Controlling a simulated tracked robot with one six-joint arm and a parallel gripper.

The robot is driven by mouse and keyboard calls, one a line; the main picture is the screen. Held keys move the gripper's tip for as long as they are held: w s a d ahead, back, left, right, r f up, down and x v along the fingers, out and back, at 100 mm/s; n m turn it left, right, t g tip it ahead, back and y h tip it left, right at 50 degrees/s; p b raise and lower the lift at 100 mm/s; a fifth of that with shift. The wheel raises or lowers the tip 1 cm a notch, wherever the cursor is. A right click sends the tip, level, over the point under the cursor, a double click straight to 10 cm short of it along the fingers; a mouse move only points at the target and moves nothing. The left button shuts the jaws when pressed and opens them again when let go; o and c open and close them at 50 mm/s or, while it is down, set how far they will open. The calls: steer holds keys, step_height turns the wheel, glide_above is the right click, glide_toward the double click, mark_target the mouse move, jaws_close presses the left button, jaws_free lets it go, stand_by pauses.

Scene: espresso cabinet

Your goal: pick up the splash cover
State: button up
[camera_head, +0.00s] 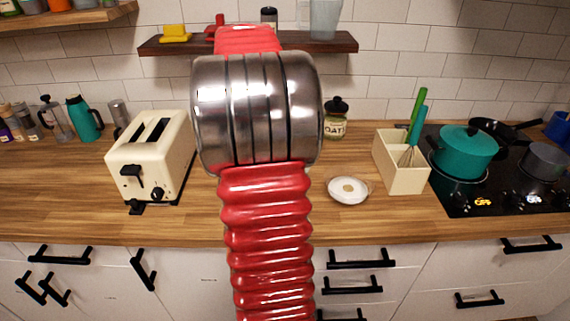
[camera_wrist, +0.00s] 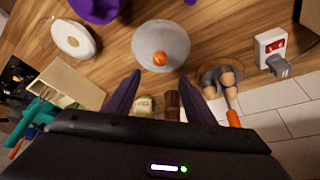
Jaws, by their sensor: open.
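In the wrist view, a round grey disc with an orange knob in its middle, which looks like the splash cover (camera_wrist: 178,36), lies on the wooden counter. My gripper (camera_wrist: 160,88) has two dark purple fingers spread apart with nothing between them. The disc shows beyond the fingertips, toward the top of the picture, and appears apart from them. In the head view my red and metal arm fills the middle and hides both the disc and my gripper.
A white dish (camera_head: 338,196), an oats jar (camera_head: 336,126) and a utensil box (camera_head: 405,178) stand right of my arm; a cream toaster (camera_head: 150,160) stands left. The wrist view shows a purple object (camera_wrist: 97,9) and an egg holder (camera_wrist: 212,76). A shelf (camera_head: 170,47) hangs behind.

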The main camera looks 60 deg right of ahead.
steer(key=shift+x, duration=4.3)
steer(key=shift+x, duration=2.6)
steer(key=shift+a, duration=0.1)
steer(key=shift+c, duration=0.3)
jaws_close()
